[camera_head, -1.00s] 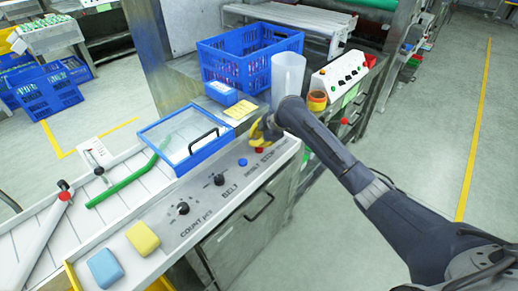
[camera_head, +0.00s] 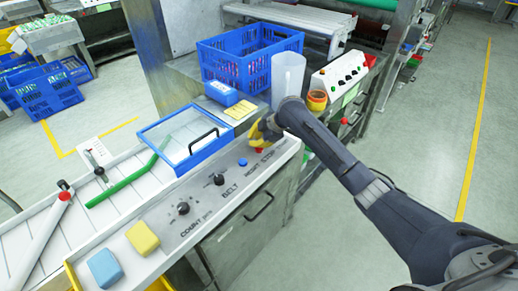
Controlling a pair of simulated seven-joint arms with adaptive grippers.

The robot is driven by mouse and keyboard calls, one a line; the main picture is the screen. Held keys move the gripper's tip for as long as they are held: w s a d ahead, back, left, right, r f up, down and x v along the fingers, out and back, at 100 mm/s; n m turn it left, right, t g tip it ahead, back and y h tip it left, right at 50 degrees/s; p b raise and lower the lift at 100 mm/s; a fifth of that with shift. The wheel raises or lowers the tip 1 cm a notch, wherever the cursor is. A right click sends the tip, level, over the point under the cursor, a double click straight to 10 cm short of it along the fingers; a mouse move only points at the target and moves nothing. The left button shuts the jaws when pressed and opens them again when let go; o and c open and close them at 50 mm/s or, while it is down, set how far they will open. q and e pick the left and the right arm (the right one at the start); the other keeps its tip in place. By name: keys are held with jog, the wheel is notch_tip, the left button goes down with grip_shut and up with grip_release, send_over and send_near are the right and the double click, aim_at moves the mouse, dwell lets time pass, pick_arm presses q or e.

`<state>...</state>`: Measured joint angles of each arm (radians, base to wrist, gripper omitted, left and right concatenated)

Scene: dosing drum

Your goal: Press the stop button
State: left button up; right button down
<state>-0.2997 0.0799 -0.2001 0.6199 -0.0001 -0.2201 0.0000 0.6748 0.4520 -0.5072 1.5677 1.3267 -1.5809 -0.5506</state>
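The red stop button (camera_head: 259,151) sits on the sloped light panel (camera_head: 222,205), at its far right end, with a dark label beside it. A blue button (camera_head: 242,162) is just to its left. My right gripper (camera_head: 258,134) has dark and yellow parts and hangs just beyond and above the red button. In the picture its lower edge comes close to the button; I cannot tell whether they touch. The finger gap is hidden, so open or shut does not show. My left gripper is not in view.
Black count and belt knobs (camera_head: 219,179) sit along the panel. A blue-framed clear lid (camera_head: 184,140) lies behind them. A blue crate (camera_head: 250,60), a translucent cylinder (camera_head: 288,78) and a white control box (camera_head: 340,73) stand beyond. Yellow (camera_head: 142,238) and blue (camera_head: 104,268) blocks lie at the near end.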

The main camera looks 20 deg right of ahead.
jog(key=shift+f, duration=0.85)
dwell(1.1)
jog(key=shift+r, duration=0.95)
jog(key=shift+r, duration=2.5)
